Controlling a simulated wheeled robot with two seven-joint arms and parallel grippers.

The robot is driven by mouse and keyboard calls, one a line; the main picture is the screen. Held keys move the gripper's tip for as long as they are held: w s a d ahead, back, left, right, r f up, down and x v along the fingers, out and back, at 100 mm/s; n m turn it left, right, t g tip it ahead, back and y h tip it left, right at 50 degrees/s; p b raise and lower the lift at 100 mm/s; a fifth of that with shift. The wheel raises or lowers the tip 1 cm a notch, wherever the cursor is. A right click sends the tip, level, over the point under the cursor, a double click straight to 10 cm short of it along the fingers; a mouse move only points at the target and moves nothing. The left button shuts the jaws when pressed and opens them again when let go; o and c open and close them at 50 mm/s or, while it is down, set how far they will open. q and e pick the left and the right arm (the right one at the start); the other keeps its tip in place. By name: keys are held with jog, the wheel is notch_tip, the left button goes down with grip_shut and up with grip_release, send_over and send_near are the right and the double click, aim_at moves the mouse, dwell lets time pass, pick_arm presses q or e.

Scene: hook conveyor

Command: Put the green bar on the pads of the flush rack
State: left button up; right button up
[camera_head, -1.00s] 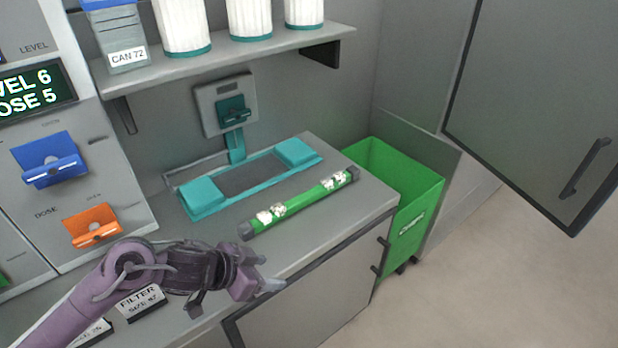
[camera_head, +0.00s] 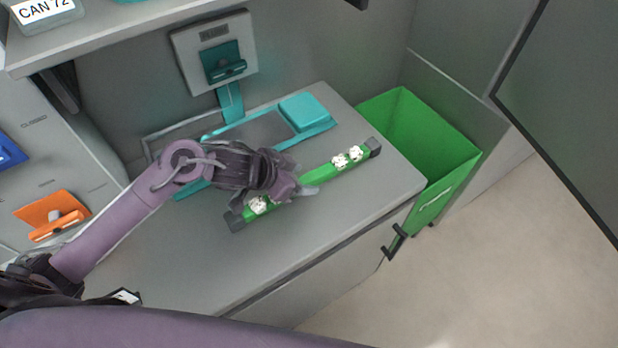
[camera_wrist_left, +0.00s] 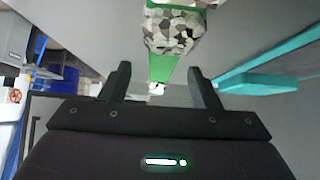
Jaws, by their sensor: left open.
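The green bar (camera_head: 325,176), with dark end caps and white-and-grey patterned patches, lies on the grey counter in front of the flush rack. The flush rack (camera_head: 228,131) is a teal frame; its right pad (camera_head: 306,112) is bare and its left pad is mostly hidden behind my arm. My left gripper (camera_head: 308,190) is over the left half of the bar, covering part of it. In the left wrist view the two fingers (camera_wrist_left: 157,82) are apart, with the green bar (camera_wrist_left: 163,68) beyond and between them. I cannot tell whether they touch it. My right gripper is not in view.
A green bin (camera_head: 425,140) stands right of the counter (camera_head: 330,235). A wall unit with a teal lever (camera_head: 222,64) is behind the rack. An orange handle (camera_head: 52,215) is at the left, and a shelf (camera_head: 110,50) overhangs at the top left.

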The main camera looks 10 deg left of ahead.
aim_at(307, 177)
pick_arm(q)
jog(key=x, duration=0.3)
jog(key=shift+w+r, duration=0.1)
jog(key=shift+w, duration=0.15)
jog(key=c, duration=0.8)
grip_shut()
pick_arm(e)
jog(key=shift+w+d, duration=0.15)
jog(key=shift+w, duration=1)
